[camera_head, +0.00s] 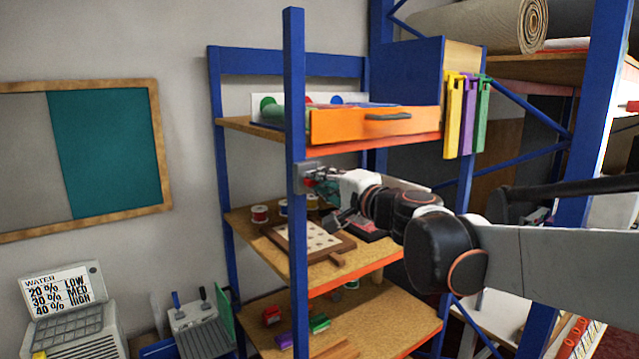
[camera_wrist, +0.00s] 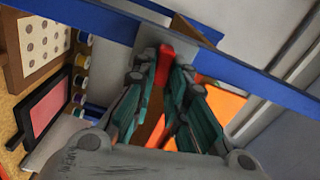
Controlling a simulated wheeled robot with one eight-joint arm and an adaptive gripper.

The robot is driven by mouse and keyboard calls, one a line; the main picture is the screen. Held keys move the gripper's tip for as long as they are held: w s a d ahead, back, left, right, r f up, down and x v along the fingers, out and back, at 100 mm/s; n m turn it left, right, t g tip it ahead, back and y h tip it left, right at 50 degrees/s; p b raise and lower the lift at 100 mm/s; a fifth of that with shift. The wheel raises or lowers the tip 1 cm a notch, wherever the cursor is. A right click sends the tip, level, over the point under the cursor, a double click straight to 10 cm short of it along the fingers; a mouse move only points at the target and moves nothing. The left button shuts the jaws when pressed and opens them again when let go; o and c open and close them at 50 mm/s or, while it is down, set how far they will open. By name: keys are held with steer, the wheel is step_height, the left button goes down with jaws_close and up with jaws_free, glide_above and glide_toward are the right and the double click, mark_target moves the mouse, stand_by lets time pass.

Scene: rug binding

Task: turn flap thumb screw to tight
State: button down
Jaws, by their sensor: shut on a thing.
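A small red piece, which looks like the flap thumb screw (camera_wrist: 166,56), shows between my fingertips in the wrist view. It sits against a grey plate (camera_wrist: 150,34) on a blue post. My gripper (camera_wrist: 163,80) is shut on this red piece, with its teal fingers on either side. In the head view my gripper (camera_head: 322,183) reaches the grey plate (camera_head: 303,176) on the front blue post (camera_head: 295,120) of the shelf. There the screw is mostly hidden by my fingers. I cannot tell how tight it is, and no flap is clearly seen.
An orange drawer (camera_head: 375,124) is just above my gripper. Below it a shelf board (camera_head: 345,258) holds a dotted panel (camera_head: 307,241) and thread spools (camera_head: 260,214). Yellow, purple and green clips (camera_head: 453,115) hang at the right. Open space lies left of the post.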

steer(key=shift+f+m, duration=0.15)
steer(key=shift+m, duration=0.55)
steer(key=c, duration=1.6)
jaws_free()
steer(key=shift+d, duration=0.1)
steer(key=v, duration=1.2)
